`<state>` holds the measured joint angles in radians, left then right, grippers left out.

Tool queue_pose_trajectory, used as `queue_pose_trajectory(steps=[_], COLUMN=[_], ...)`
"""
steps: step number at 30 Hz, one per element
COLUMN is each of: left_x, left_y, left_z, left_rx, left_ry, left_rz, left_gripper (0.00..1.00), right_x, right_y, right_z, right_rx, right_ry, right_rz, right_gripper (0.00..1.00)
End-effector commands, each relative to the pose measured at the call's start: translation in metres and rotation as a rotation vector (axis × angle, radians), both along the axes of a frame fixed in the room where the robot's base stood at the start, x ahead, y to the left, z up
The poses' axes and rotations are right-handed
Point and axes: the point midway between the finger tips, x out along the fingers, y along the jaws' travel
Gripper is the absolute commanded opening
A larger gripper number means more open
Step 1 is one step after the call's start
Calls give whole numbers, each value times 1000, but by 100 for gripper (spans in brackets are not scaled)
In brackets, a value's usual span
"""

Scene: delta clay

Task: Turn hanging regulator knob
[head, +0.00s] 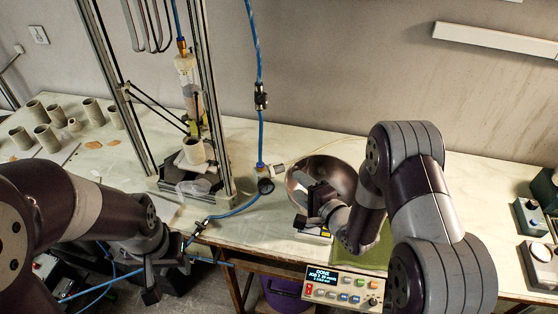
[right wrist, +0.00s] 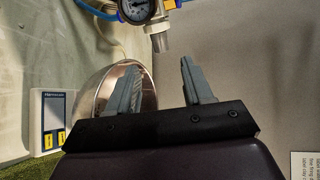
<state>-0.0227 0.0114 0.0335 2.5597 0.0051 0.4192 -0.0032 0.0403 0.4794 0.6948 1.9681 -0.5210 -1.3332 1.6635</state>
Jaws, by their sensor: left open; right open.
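The hanging regulator (head: 264,174) is on the blue hose, with a round black gauge (head: 265,186) and a pale cylindrical part (head: 277,170) at its right; I cannot tell whether that part is the knob. In the right wrist view the gauge (right wrist: 137,9) and a pale translucent cylinder (right wrist: 161,42) show at the top edge, ahead of the fingers and apart from them. My right gripper (head: 312,207) is open and empty, right of the regulator in front of the metal bowl; its fingers also show in the right wrist view (right wrist: 160,78). My left gripper (head: 167,272) is open, low at the table's front edge.
A shiny metal bowl (head: 322,178) and a small scale (right wrist: 50,118) lie close to my right gripper. A framed clay printer (head: 190,100) stands left of the regulator. Blue hose (head: 235,211) crosses the table. A control panel (head: 343,287) is at the front edge. Clay cups (head: 47,138) stand left.

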Motion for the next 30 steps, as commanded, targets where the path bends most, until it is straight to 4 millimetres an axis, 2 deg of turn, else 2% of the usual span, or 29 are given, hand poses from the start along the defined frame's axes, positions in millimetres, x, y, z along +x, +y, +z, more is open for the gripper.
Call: queue_pose_trajectory(steps=[6,12,18,26,29,30], left_x=[0,0,0,0,0,0], left_y=[0,0,0,0,0,0], left_z=[23,35,39,38,38,38], left_rx=[0,0,0,0,0,0], left_ry=[0,0,0,0,0,0], left_rz=[0,0,0,0,0,0], left_gripper=[53,53,53,53,53,53], right_x=[48,82,96,97,97,97], right_y=[26,43,50,50,50,50], right_z=[-9,-20,-26,-28,-27,-27], right_rx=[-3,-4,-4,-5,-5,-5], right_ry=[0,-1,-1,0,0,0], right_rz=[2,0,-2,-3,-3,-2], right_gripper=[51,51,51,51,21,8])
